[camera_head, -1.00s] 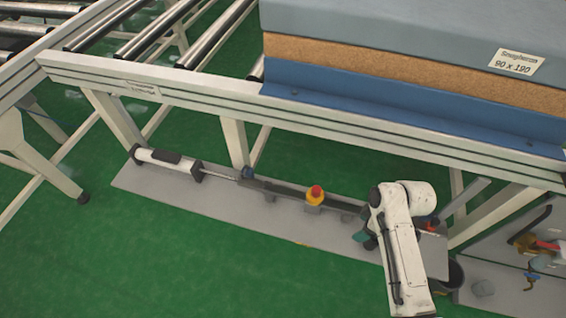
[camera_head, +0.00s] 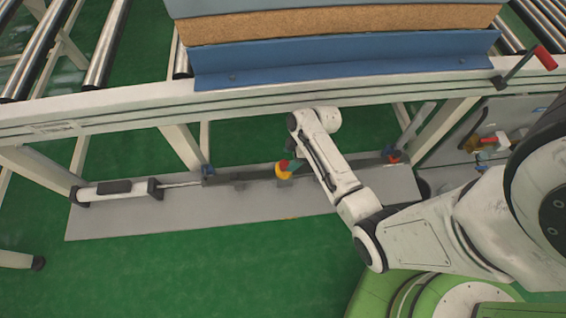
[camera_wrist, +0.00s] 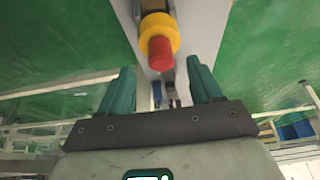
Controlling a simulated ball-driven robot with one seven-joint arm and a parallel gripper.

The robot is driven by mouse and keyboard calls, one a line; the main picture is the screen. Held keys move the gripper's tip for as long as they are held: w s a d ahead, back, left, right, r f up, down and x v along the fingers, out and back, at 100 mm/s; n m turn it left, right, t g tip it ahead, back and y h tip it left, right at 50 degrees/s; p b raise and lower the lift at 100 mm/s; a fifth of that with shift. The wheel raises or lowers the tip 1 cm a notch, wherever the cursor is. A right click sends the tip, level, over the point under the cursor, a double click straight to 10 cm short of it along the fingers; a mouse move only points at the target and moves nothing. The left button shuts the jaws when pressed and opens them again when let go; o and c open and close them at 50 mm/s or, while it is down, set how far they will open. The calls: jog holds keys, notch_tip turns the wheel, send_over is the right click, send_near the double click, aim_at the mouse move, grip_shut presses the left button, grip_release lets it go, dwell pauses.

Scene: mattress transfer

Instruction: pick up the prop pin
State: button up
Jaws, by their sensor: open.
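The likely prop pin, a red-capped piece with a yellow collar (camera_head: 283,173), stands on the grey base plate (camera_head: 125,222) under the conveyor frame. In the wrist view the red cap and yellow collar (camera_wrist: 158,38) show ahead of my gripper (camera_wrist: 160,78), roughly centred between its two teal fingers. The fingers are open and spread, with nothing between them. In the head view my gripper (camera_head: 295,164) is beside the pin, partly hidden by my forearm. The lower part of the pin is hidden, and I cannot tell whether a finger touches it.
A dark rail and a white cylinder (camera_head: 115,190) with a rod lie along the plate. The frame beam (camera_head: 250,108) runs above, carrying a blue bracket (camera_head: 340,60) and a mattress stack. A red-handled crank (camera_head: 545,57) sticks out at the right.

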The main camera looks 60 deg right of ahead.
aim_at(284, 163)
jog(key=x, duration=0.3)
jog(key=b+x, duration=0.1)
jog(key=x, duration=0.1)
jog(key=shift+w+a+r, duration=0.15)
jog(key=shift+w+a, duration=0.05)
jog(key=shift+w, duration=0.1)
grip_shut()
